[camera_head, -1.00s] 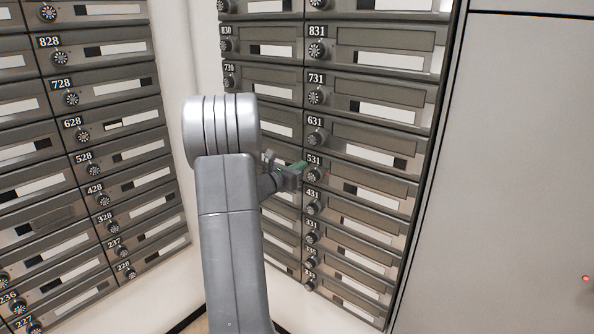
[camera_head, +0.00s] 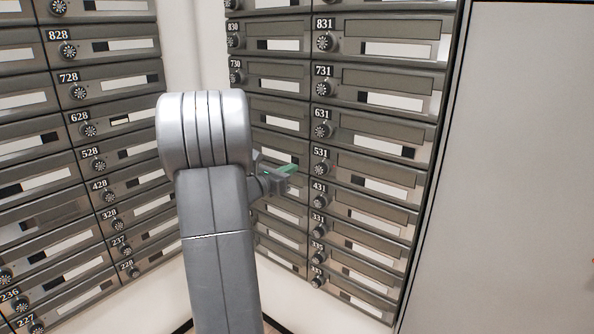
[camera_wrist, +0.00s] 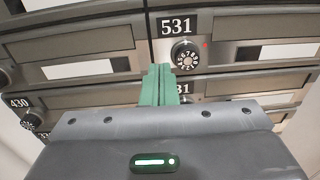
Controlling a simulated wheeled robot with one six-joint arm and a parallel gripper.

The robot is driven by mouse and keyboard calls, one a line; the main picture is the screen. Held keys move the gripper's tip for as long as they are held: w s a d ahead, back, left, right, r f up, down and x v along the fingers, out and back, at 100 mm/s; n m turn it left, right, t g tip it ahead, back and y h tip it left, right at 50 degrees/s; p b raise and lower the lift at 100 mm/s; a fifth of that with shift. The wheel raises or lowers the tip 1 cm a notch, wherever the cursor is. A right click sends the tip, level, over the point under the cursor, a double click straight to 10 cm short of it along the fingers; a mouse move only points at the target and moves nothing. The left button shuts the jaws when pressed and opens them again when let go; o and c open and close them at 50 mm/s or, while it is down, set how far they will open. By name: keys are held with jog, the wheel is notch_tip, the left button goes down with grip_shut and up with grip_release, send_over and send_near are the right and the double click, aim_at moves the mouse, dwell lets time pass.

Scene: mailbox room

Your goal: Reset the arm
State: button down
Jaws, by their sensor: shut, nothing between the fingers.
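My arm rises in the middle of the head view, and my gripper (camera_head: 288,170) with its green fingers points right toward the mailbox wall. In the wrist view my gripper (camera_wrist: 160,72) is shut, its two green fingers side by side with nothing between them. The fingertips are just below and left of the dial of mailbox 531 (camera_wrist: 185,54). Mailbox 531 also shows in the head view, where its dial (camera_head: 321,169) is right of the fingertips, with a small gap in the picture. The gripper body hides much of the lower boxes in the wrist view.
Mailbox columns with round dials stand on the left (camera_head: 110,105) and behind the arm (camera_head: 390,130). A plain grey panel (camera_head: 520,150) fills the right side. A white wall corner lies between the columns. All doors in view look shut.

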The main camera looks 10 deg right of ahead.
jog(key=v, duration=0.5)
jog(key=shift+s+b, duration=0.15)
jog(key=shift+b, duration=0.25)
